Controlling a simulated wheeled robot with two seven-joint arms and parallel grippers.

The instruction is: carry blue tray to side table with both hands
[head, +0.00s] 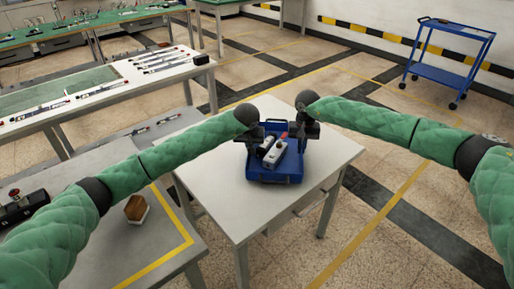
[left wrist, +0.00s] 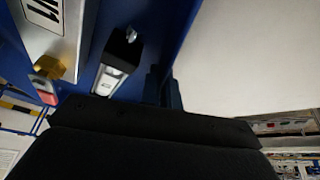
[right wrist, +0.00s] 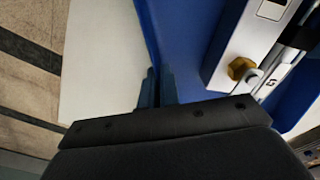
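The blue tray (head: 274,176) is over the middle of the white side table (head: 215,190), level; I cannot tell whether its base touches the top. It holds grey-white metal parts (head: 274,153) with a red bit. My left gripper (head: 254,134) is at the tray's left wall; in the left wrist view its fingers (left wrist: 162,88) sit either side of the wall, closed on it. My right gripper (head: 304,132) is at the right wall; in the right wrist view its fingers (right wrist: 157,88) pinch that wall. The wrists hide part of the tray's far side.
A grey bench with a yellow line (head: 165,262) and a brown wooden block (head: 136,208) is at lower left. A white workbench with several tools (head: 120,92) stands behind it. A blue trolley (head: 448,74) is far right. The side table has bare room around the tray.

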